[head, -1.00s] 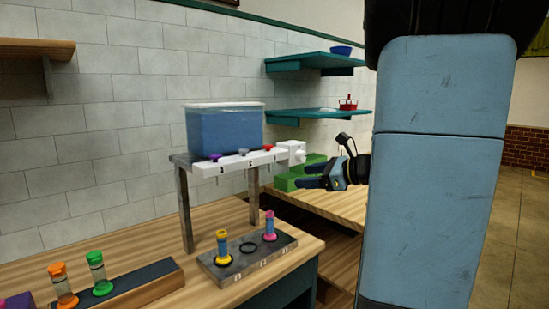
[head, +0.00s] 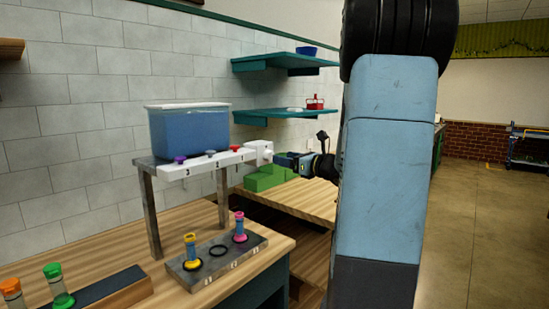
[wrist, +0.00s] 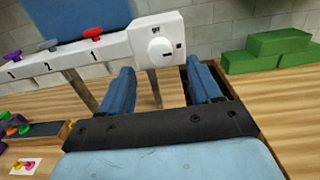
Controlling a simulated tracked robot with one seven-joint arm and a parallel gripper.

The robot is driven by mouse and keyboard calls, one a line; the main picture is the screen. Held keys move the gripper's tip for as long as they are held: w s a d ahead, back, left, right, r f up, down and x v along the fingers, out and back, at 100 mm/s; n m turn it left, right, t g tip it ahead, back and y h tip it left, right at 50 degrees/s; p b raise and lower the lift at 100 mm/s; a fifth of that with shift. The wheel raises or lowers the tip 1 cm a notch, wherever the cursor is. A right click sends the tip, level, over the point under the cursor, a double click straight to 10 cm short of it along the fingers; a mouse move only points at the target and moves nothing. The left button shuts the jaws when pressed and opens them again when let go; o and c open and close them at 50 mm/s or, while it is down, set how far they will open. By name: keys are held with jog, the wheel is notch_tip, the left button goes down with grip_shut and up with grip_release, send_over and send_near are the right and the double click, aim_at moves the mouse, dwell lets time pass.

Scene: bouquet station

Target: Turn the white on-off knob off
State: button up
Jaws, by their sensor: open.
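The white on-off knob (wrist: 160,50) is a round dial on the white end block of the dispenser bar, with small dark marks beside it. It also shows in the head view (head: 267,154), at the right end of the bar. My gripper (wrist: 163,80) is open and empty, its two blue fingers apart and pointing toward the block. In the wrist view the knob lies above the gap between the fingertips. In the head view my gripper (head: 283,160) is just right of the knob. I cannot tell whether a finger touches it.
A blue-filled tank (head: 188,127) stands above the bar with purple, grey and red valves. Green blocks (head: 268,178) lie on the wooden surface close by. A rack (head: 212,260) holds yellow and pink-topped vials. Teal shelves (head: 280,114) hang on the wall behind.

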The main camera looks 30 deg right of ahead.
aim_at(271, 155)
jog(key=shift+x, duration=2.7)
jog(key=c, duration=1)
